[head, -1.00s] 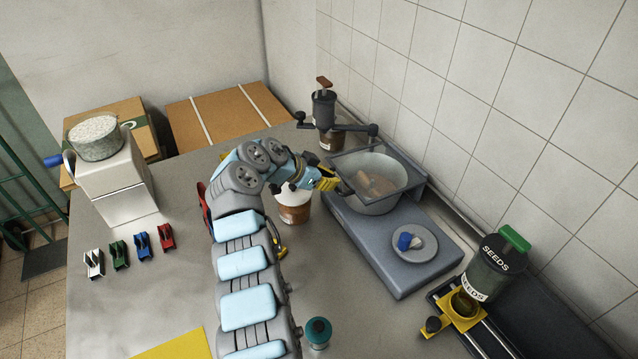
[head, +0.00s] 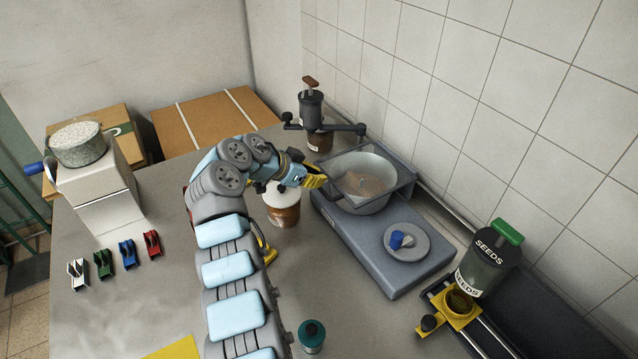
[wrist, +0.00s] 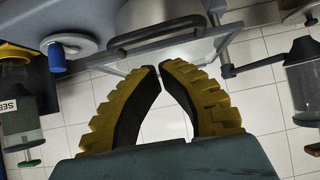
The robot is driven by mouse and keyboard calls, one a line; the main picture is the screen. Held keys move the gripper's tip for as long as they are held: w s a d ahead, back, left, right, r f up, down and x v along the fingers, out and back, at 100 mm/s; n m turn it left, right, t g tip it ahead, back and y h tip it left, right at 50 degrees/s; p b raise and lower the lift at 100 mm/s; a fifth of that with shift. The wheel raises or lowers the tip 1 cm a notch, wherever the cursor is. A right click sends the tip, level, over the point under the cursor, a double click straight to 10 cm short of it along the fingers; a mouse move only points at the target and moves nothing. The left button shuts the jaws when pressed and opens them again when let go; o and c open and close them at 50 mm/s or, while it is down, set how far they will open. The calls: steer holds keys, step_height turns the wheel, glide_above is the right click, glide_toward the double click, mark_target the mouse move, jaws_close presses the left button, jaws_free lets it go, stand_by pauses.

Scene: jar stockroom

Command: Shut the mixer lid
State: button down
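The mixer has a long blue-grey base (head: 375,262) at the right of the table. Its bowl (head: 362,205) holds something brown. A clear, framed lid with a dark bar handle (wrist: 155,35) shows at the bowl in the wrist view; how far it is from closed I cannot tell. My gripper (head: 322,176) is at the bowl's left side, near the lid's edge. In the wrist view its yellow fingers (wrist: 161,68) curve together with tips almost meeting and nothing between them. The tips appear just short of the handle; contact cannot be told.
A white-lidded brown jar (head: 284,214) stands beside my gripper. A dark hand grinder (head: 312,108) stands behind the bowl. A blue knob (head: 399,240) sits on a round plate. The seeds jar (head: 487,262) is at the right. A tiled wall borders the mixer. Several coloured clips lie left.

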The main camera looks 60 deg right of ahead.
steer(key=v, duration=1)
steer(key=shift+a+r+b, duration=0.15)
steer(key=shift+a+b, duration=0.2)
